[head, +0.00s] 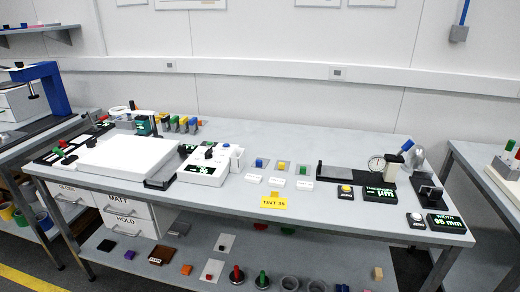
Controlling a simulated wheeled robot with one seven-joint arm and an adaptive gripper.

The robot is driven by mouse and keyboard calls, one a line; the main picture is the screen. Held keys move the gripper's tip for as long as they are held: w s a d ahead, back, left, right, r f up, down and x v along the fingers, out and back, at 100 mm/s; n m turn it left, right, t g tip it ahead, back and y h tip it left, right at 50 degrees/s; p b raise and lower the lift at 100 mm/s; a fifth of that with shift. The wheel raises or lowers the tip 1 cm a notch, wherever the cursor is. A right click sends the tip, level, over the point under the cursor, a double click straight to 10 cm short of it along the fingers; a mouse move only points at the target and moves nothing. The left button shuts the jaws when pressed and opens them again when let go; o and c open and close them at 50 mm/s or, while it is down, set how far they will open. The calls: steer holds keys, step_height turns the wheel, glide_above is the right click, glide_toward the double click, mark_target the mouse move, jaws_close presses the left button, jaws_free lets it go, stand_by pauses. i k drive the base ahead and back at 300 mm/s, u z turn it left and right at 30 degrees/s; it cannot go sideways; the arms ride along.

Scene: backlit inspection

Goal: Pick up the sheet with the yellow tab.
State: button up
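A small yellow piece (281,165), looking like a tab, sits near the middle of the grey bench top, with a white label (277,182) just in front of it. A similar blue piece (259,163) is to its left and a green piece (303,170) to its right, each with its own white label. Any sheet under the yellow piece is too small and pale to make out. Several grey holders with coloured tops, some yellowish (174,120), stand at the back left. My gripper is not in view.
A large white panel (125,155) and a white control box (208,162) fill the bench's left half. A yellow TINT 39 sign (274,203) lies at the front edge. The back middle is clear.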

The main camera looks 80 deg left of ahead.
mark_target(281, 165)
steer(key=u, duration=1.75)
